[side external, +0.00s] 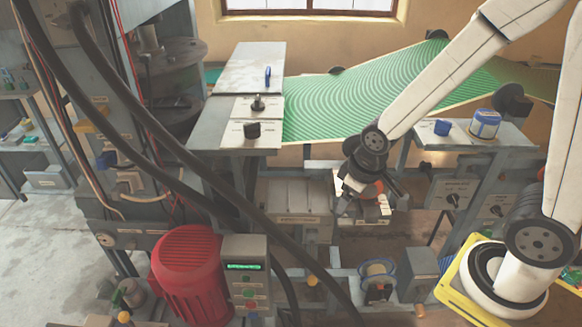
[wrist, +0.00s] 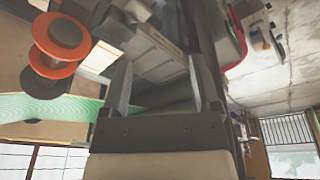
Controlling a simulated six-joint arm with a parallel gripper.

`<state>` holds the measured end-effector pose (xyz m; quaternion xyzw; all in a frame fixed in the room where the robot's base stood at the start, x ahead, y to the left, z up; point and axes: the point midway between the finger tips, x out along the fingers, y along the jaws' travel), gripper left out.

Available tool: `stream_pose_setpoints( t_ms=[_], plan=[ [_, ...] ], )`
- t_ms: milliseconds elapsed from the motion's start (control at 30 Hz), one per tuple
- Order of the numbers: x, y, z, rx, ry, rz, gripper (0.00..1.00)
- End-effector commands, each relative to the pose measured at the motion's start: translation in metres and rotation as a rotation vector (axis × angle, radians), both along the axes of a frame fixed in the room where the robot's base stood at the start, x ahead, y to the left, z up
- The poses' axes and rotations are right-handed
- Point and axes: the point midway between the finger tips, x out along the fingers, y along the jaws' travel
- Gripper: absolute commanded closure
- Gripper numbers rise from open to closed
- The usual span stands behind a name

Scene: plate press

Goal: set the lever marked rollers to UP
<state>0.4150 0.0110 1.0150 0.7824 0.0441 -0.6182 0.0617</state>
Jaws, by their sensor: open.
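No lever can be read as marked rollers, as the labels are too small. Two candidates are the dark knob-like controls on pale plates at the left end of the green sheet: a rear one (side external: 258,103) and a front one (side external: 252,129). Whether either is the rollers lever, I cannot tell. My gripper (side external: 366,203) hangs below the green sheet, right of and lower than these controls. In the wrist view my gripper (wrist: 162,82) has its two grey fingers wide apart, with nothing held between them.
The green striped sheet (side external: 370,92) stretches above my gripper. An orange-flanged spool (wrist: 58,45) is close on the left in the wrist view. Black hoses (side external: 215,197) cross the left side. A red motor (side external: 188,272) and a control box (side external: 246,268) stand at the front left.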

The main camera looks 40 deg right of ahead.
Motion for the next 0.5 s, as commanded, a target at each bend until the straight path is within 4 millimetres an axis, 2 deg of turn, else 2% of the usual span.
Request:
stream_pose_setpoints(
  t_ms=[200, 500],
  plan=[
    [0.026, 0.020, -0.032, -0.043, 0.001, 0.194, 0.21],
    [0.052, 0.055, -0.086, -0.085, -0.006, 0.479, 0.21]
  ],
)
